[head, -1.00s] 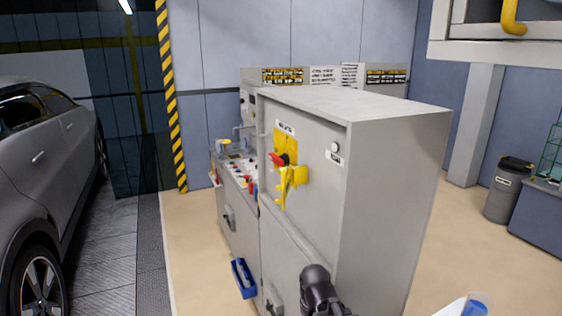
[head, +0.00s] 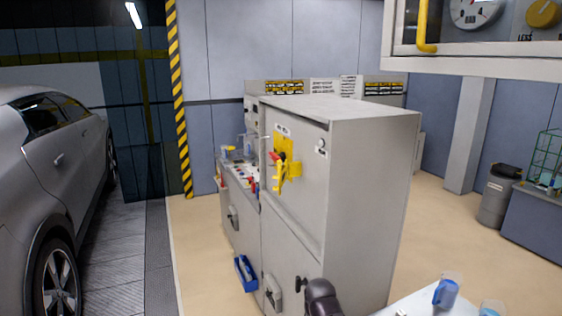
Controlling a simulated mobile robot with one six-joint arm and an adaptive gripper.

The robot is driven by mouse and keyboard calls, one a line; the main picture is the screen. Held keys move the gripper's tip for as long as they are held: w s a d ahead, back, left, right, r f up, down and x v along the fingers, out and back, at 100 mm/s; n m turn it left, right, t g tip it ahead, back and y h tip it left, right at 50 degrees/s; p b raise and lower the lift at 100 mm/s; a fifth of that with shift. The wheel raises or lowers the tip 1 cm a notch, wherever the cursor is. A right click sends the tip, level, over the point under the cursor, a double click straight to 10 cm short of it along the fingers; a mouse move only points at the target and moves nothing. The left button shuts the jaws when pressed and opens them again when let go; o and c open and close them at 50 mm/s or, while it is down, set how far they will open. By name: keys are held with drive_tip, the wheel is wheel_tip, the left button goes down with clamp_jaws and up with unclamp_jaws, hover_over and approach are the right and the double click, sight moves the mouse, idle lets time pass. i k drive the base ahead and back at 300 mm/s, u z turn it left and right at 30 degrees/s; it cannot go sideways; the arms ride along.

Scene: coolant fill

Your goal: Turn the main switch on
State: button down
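The main switch (head: 278,157) has a red handle on a yellow plate, high on the front face of a grey cabinet (head: 365,190). A yellow bracket-like part (head: 281,178) hangs at the plate, just below the red handle. A small label sits above the plate, too small to read. A round white lamp or button (head: 321,143) is to the right of it. A dark part of my arm shows at the bottom edge, in front of the cabinet and well below the switch. My gripper's fingers are not visible.
A control desk (head: 240,174) with small knobs adjoins the cabinet's left side. A blue tray (head: 245,273) hangs low on it. A silver car (head: 50,180) stands at left. A white table (head: 415,303) with a blue jug (head: 446,292) is at lower right. A white-framed panel (head: 470,65) overhangs upper right.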

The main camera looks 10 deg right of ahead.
sight(282, 156)
drive_tip(key=z, duration=0.35)
drive_tip(key=k, duration=0.1)
drive_tip(key=u, duration=0.8)
drive_tip(key=i, duration=1)
drive_tip(key=u, duration=0.05)
